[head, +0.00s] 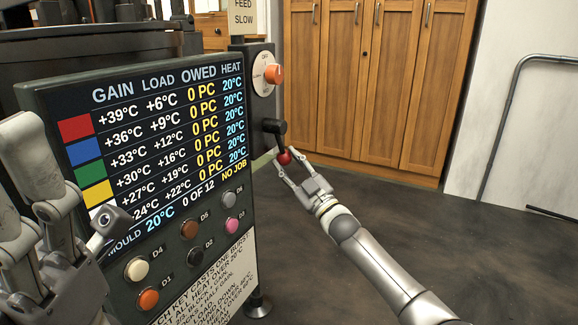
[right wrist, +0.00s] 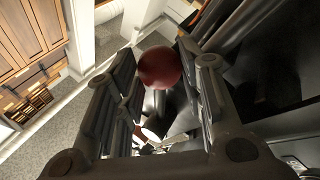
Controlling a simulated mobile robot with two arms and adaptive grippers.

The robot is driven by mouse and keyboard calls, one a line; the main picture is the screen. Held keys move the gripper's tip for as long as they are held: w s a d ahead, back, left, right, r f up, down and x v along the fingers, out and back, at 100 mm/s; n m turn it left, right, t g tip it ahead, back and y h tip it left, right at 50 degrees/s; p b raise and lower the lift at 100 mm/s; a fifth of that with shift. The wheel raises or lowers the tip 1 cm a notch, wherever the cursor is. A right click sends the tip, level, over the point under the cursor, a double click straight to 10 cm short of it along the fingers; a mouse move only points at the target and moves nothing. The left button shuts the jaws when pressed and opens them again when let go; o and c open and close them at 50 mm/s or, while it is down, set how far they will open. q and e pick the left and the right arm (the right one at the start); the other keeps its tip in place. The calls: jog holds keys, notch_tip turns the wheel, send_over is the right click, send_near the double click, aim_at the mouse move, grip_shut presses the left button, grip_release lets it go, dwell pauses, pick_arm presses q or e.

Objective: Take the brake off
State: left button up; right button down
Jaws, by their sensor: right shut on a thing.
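A black lever (head: 279,134) sticks out from the right side of the machine's panel. A red ball knob (head: 284,158) is at its lower end. My right gripper (head: 288,168) is shut on this knob, coming from below and right. In the right wrist view the red knob (right wrist: 160,67) sits between the two fingers near their tips. My left arm fills the left edge of the head view, in front of the panel.
The display board (head: 150,140) shows rows of temperatures and "NO JOB". Coloured buttons, including an orange one (head: 148,299), sit below it. An orange rotary knob (head: 274,74) is above the lever. Wooden cabinets (head: 375,80) stand behind.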

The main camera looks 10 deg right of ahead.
jog(key=shift+d+r, duration=0.1)
jog(key=c, duration=1.2)
grip_release()
jog(key=shift+w, duration=0.1)
jog(key=shift+c, duration=0.2)
jog(key=shift+s+d+f, duration=0.15)
jog(key=shift+s+f, duration=0.2)
jog(key=shift+s, duration=0.05)
jog(key=v, duration=1.1)
jog(key=shift+s+r, duration=0.1)
jog(key=shift+r, duration=0.05)
